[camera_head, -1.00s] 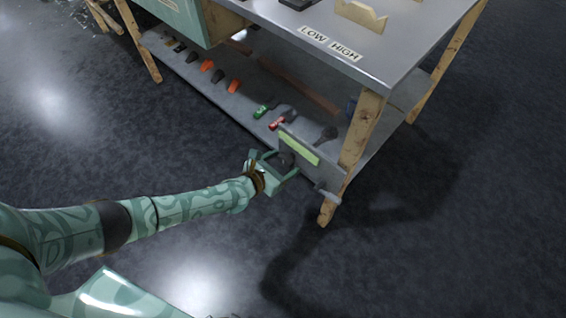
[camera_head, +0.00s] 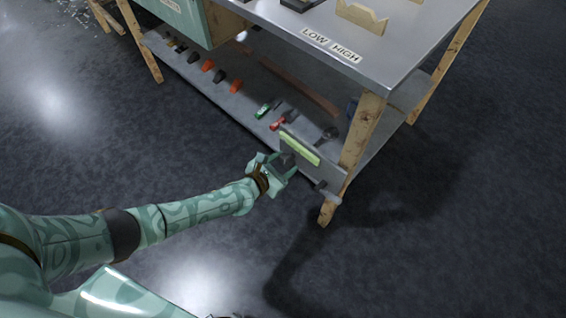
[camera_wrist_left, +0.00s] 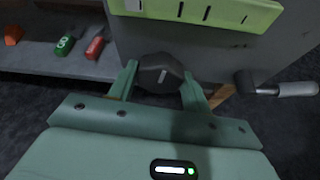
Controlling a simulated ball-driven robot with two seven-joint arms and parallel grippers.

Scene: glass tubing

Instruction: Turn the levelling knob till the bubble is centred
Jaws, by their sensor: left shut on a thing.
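The levelling knob (camera_wrist_left: 161,72) is dark and faceted with a pale mark on its face, seen in the left wrist view. My left gripper (camera_head: 283,161) is shut on it, one finger on each side. The yellow-green level vial (camera_head: 300,149) is set in a grey panel above the knob. In the left wrist view, the vial (camera_wrist_left: 212,14) carries dark lines, and a whitish patch that may be the bubble sits near its left end. The vial's top edge is cut off there. My right gripper is not in view.
A crank with a grey handle (camera_wrist_left: 297,89) sticks out right of the knob. The grey panel hangs at the bench's near corner by a wooden leg (camera_head: 361,130). Several coloured tools lie on the lower shelf (camera_head: 215,95). LOW and HIGH labels (camera_head: 331,45) mark the bench top.

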